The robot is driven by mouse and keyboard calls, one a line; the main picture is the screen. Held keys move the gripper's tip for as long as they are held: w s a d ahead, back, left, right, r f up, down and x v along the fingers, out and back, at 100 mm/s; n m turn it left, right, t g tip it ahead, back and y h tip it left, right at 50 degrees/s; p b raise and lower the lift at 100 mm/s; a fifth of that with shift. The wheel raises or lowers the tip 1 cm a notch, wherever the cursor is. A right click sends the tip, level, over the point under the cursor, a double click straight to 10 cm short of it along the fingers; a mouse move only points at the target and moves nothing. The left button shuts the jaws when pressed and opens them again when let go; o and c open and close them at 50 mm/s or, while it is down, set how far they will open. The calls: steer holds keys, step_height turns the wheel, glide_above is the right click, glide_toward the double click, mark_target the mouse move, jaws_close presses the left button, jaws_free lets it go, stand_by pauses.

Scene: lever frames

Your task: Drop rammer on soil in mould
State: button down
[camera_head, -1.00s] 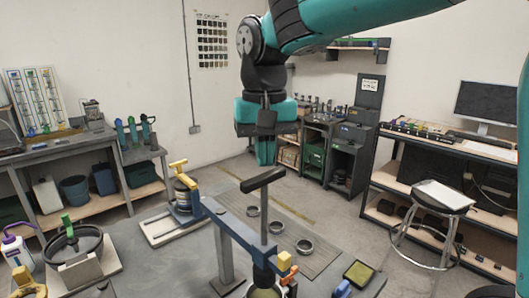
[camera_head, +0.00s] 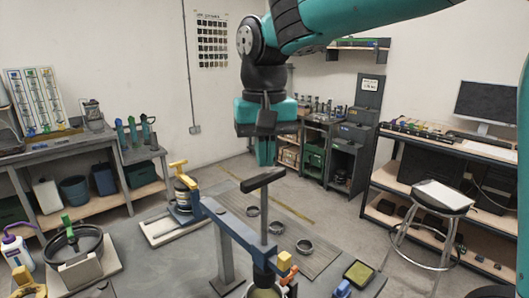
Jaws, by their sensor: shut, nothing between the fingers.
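The rammer shows as a grey upright rod with a dark crossbar handle (camera_head: 263,180) on top. Its rod passes down by the end of a blue lever arm (camera_head: 230,222) into a collar above the mould (camera_head: 264,292), which is cut off by the bottom edge of the view. The soil cannot be made out clearly. My gripper (camera_head: 265,158) is teal, points down and is shut with nothing in it. It appears just above the handle in the picture; I cannot tell whether it touches.
A yellow-handled device (camera_head: 183,190) stands on a white base at the left. A pan with a green handle (camera_head: 72,240) is further left. A stool (camera_head: 442,196) stands at the right.

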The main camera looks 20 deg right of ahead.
steer(key=shift+f, duration=0.15)
steer(key=shift+f+b, duration=0.9)
steer(key=shift+f, duration=0.4)
step_height(320, 180, up, 7)
steer(key=p, duration=0.6)
steer(key=shift+r+p, duration=0.2)
steer(key=shift+p, duration=0.2)
steer(key=shift+f, duration=0.1)
